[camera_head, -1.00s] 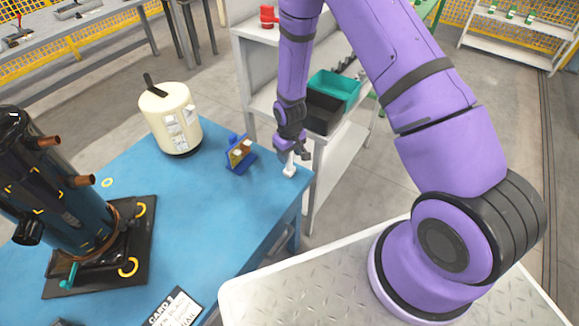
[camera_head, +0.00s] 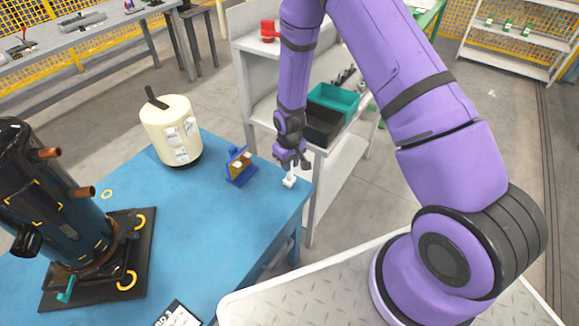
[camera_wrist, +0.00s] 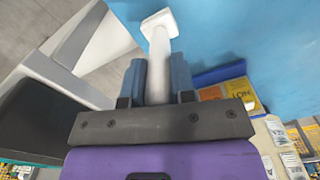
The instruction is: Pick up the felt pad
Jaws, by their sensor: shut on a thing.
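The felt pad (camera_head: 289,182) shows as a small white square foot on a pale stem, at the near right corner of the blue table (camera_head: 225,225). My gripper (camera_head: 291,165) is right above it, pointing down. In the wrist view, the two blue fingers of my gripper (camera_wrist: 159,72) are shut on the stem of the felt pad (camera_wrist: 159,20). The white foot sticks out beyond the fingertips, over blue tabletop. I cannot tell whether the foot touches the table or is slightly raised.
A cream canister (camera_head: 171,130) and a dark compressor (camera_head: 45,195) stand farther left. A grey shelf (camera_head: 335,170) with teal (camera_head: 335,98) and black bins (camera_head: 322,125) is just behind.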

